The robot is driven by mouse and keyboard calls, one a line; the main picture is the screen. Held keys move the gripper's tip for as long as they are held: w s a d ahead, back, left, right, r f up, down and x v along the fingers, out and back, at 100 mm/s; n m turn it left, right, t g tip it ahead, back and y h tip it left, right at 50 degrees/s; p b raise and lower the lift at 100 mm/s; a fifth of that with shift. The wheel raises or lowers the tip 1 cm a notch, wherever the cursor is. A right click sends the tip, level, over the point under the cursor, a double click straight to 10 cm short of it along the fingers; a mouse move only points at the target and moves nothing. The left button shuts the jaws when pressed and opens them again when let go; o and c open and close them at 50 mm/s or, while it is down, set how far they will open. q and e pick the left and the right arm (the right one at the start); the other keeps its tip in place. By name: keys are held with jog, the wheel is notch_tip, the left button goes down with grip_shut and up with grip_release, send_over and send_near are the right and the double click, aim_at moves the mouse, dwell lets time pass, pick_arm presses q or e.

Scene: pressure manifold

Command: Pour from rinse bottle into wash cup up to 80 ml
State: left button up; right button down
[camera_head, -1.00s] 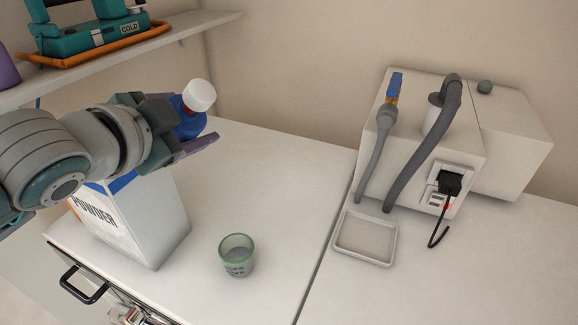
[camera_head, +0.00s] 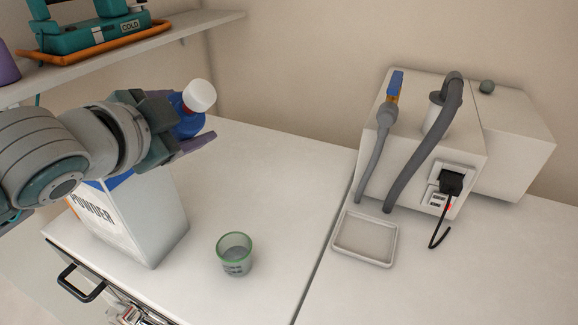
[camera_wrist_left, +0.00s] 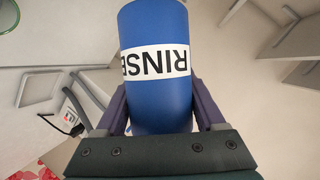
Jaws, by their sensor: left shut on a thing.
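The rinse bottle (camera_head: 188,120) is blue with a white cap (camera_head: 199,95), held above the counter, tilted with its cap toward the upper right in the head view. In the left wrist view the bottle (camera_wrist_left: 158,100) fills the space between the fingers, its RINSE label upside down. My left gripper (camera_head: 190,132) is shut around it. The wash cup (camera_head: 235,255), a clear cup with a green rim and dark markings, stands upright on the counter, below and to the right of the bottle. The cup's fill level cannot be read. My right gripper is not in view.
A white POWDER box (camera_head: 145,220) stands under my left arm. A shelf (camera_head: 190,27) with a teal COLD device (camera_head: 95,35) is at the upper left. A white machine (camera_head: 425,130) with grey hoses and a shallow tray (camera_head: 365,238) stand at right. The counter around the cup is clear.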

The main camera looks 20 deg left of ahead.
pick_arm(q)
jog(key=shift+r+m+y+b, duration=0.15)
jog(key=shift+m+y+b, duration=0.25)
jog(key=shift+m+b, duration=0.15)
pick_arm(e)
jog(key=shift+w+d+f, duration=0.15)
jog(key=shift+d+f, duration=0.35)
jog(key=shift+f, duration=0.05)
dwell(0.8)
pick_arm(q)
jog(key=shift+b, duration=0.35)
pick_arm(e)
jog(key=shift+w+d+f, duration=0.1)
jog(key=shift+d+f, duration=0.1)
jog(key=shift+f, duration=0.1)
pick_arm(q)
jog(key=shift+f+m+y+b, duration=0.45)
jog(key=shift+m+b, duration=0.1)
jog(key=shift+b, duration=0.4)
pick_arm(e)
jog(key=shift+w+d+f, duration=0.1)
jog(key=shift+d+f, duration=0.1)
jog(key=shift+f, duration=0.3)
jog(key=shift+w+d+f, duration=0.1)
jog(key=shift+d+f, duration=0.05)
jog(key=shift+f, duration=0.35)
